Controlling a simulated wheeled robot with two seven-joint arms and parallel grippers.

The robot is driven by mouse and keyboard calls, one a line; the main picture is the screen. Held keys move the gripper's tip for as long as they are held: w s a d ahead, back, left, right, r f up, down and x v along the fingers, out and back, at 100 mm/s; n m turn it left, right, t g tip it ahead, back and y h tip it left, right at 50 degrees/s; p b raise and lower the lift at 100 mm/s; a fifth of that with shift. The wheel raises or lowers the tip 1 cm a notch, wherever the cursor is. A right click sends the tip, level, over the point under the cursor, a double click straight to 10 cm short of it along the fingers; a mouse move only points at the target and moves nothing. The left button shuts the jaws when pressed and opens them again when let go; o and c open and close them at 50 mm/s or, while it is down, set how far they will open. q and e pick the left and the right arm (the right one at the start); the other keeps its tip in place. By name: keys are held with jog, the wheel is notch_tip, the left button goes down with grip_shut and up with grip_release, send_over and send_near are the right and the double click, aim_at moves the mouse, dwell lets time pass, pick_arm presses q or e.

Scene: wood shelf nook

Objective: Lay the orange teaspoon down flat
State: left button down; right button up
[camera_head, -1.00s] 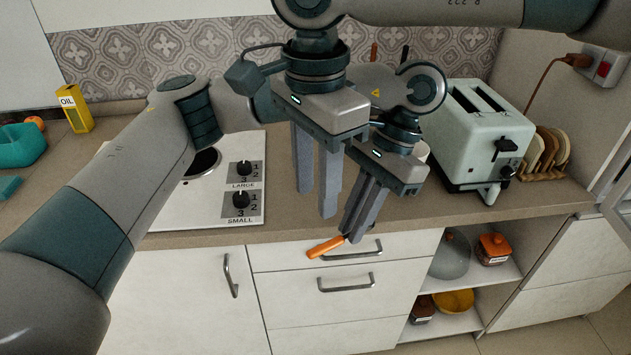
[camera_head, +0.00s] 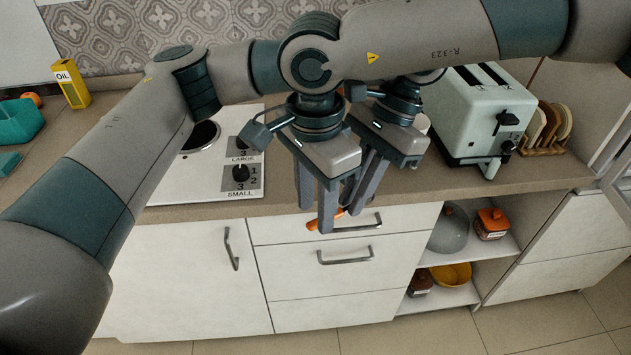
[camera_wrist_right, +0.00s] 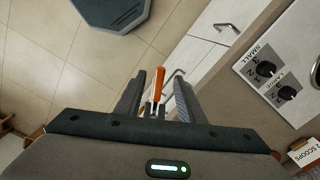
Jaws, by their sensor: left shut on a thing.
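The orange teaspoon (camera_head: 312,226) is held out in front of the drawers, just below the counter edge. Its handle points left and slightly down. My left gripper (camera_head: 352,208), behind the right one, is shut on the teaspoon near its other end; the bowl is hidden. My right gripper (camera_head: 315,220) is in front, fingers pointing down and apart, with the handle partly behind them. In the right wrist view the orange handle (camera_wrist_right: 158,84) shows between the open fingers, with a gap on both sides. I cannot tell whether a finger touches it.
The counter (camera_head: 450,186) has a bare strip along its front edge. The stove (camera_head: 215,170) is to the left. A drawer handle (camera_head: 346,256) is below the grippers.

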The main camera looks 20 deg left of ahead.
jog(key=shift+f, duration=1.15)
grip_shut()
pick_arm(q)
jog(key=c, duration=1.7)
grip_release()
jog(key=shift+r, duration=0.15)
jog(key=v, duration=1.1)
jog(key=shift+w+d+r, duration=0.2)
jog(key=shift+r, duration=0.1)
